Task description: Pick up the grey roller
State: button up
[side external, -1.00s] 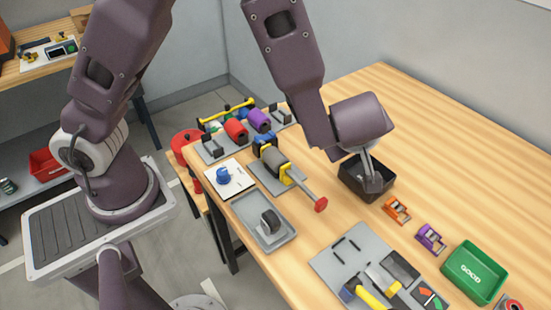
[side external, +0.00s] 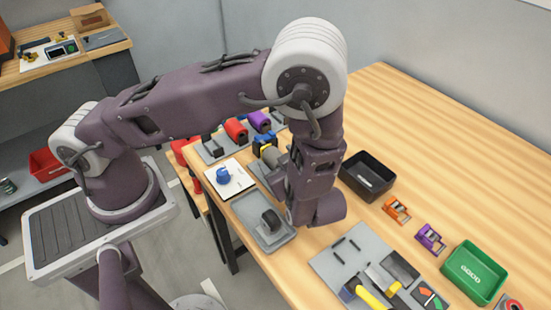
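A dark grey, round roller-like piece (side external: 270,221) lies in a shallow grey tray (side external: 246,208) near the table's front edge. A second grey cylinder, on the grey plate behind, is mostly hidden by my arm, so I cannot tell for sure which is the grey roller. My gripper (side external: 318,210) is low over the table, just right of the tray and apart from the round piece as far as I can see. Its fingers are hidden behind my wrist, so their opening does not show.
A black bin (side external: 367,176) stands right of my arm. A grey tool board (side external: 362,262) lies in front. A green bin (side external: 474,272) and orange (side external: 396,209) and purple (side external: 430,238) pieces are at right. A rack with red (side external: 236,130) and purple cylinders is behind. The right rear table is clear.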

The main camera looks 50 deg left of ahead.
grip_shut()
